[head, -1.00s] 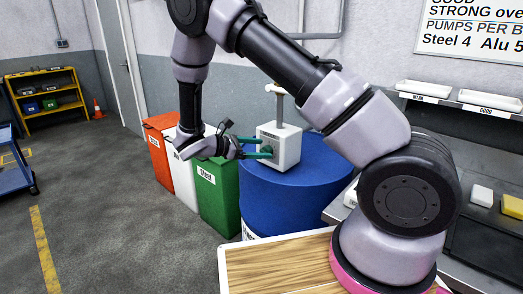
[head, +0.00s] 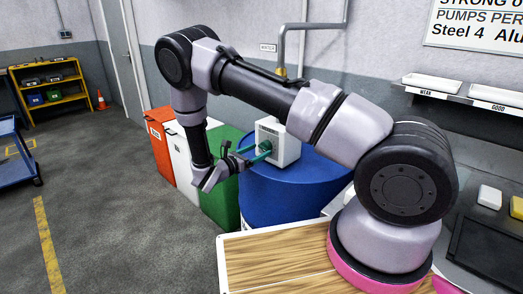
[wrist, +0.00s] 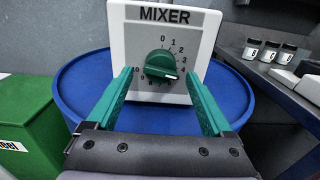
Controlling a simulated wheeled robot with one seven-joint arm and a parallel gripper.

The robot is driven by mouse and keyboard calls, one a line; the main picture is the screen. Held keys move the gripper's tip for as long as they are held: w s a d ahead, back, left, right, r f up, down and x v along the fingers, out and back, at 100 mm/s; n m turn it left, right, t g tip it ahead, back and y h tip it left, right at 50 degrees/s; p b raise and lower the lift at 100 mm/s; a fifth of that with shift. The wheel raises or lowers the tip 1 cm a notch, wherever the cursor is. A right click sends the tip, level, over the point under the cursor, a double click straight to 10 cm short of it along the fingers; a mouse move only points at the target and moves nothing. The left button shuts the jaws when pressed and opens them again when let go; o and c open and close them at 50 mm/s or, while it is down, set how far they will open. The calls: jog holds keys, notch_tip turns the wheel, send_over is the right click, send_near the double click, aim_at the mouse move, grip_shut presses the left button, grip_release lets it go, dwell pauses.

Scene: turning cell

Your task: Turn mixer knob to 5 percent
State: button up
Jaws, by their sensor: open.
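The mixer is a white box labelled MIXER (wrist: 197,22), and it also shows on the blue drum in the head view (head: 286,143). Its round green knob (wrist: 160,64) has a white pointer line aimed to the lower right, near about 5; the small digits there are hard to read. The dial's 0 is at the top. My gripper (wrist: 158,75) is open, with one green finger left and one right of the knob, both apart from it. In the head view my gripper (head: 254,152) is right at the box's face; finger depth relative to the knob is unclear.
The blue drum (head: 290,190) carries the mixer. Orange, white and green (head: 218,187) bins stand left of it. A pipe (head: 283,45) runs down behind the box. A shelf with small jars (wrist: 270,50) is at right. Open floor (head: 110,190) lies left.

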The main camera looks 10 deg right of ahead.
jog(key=shift+x, duration=1.1)
grip_shut()
jog(key=shift+m, duration=2.6)
grip_release()
jog(key=v, duration=1)
jog(key=shift+s+a, duration=0.2)
jog(key=shift+a, duration=0.15)
